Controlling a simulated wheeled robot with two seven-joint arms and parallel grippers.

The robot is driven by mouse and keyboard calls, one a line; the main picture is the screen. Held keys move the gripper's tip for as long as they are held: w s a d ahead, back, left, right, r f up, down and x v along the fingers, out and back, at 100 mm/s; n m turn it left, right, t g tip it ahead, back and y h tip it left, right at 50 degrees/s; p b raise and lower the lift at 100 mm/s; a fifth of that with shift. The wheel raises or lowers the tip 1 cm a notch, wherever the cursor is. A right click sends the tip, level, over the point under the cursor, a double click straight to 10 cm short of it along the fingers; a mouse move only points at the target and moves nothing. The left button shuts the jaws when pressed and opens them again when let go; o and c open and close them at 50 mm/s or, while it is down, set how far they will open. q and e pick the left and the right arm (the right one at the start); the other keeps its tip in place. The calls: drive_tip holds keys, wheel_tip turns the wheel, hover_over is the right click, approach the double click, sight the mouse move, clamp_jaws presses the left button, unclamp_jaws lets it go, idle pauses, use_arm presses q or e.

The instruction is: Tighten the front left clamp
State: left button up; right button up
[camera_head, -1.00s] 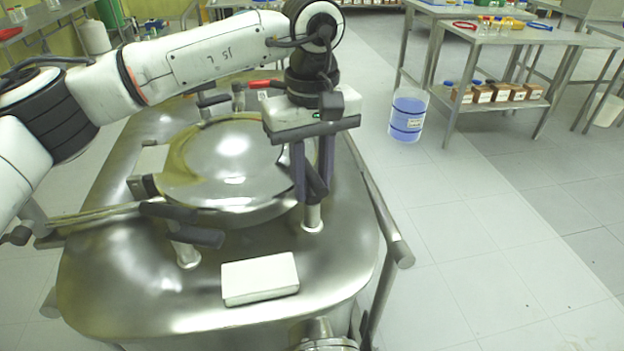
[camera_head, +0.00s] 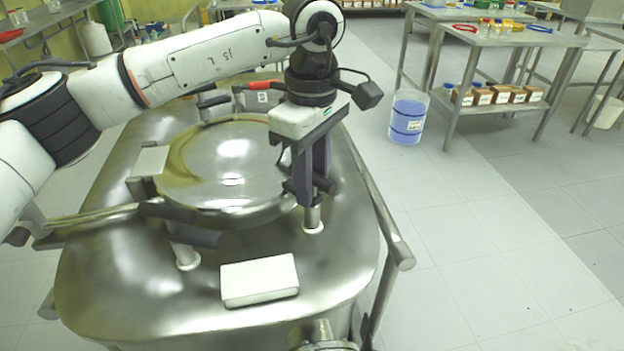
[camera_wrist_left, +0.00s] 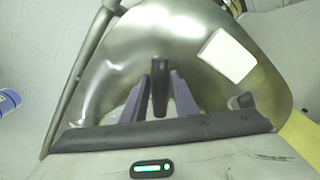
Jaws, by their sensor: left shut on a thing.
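The reactor's round steel lid (camera_head: 225,165) has clamps with dark handles around its rim. My left gripper (camera_head: 312,192) points down at the near right clamp (camera_head: 291,187), above its short steel post. In the left wrist view, the two purple-grey fingers (camera_wrist_left: 161,92) stand on either side of this clamp's dark handle (camera_wrist_left: 160,72), and they are shut on it. Another clamp (camera_head: 195,234) sits at the near left of the lid and hangs outward on its own post. The fingers partly hide the held clamp in the head view. My right gripper is not in view.
A white box-shaped block (camera_head: 260,281) lies on the steel vessel top (camera_head: 120,290) in front of the lid. A steel rail (camera_head: 377,200) runs along the right side. A blue container (camera_head: 407,117) stands on the floor by a steel table (camera_head: 500,38).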

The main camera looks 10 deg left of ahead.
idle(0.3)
use_arm(q)
drive_tip(key=o, duration=0.7)
drive_tip(key=shift+r, duration=0.15)
wheel_tip(320, 180, up, 10)
drive_tip(key=shift+r, duration=0.1)
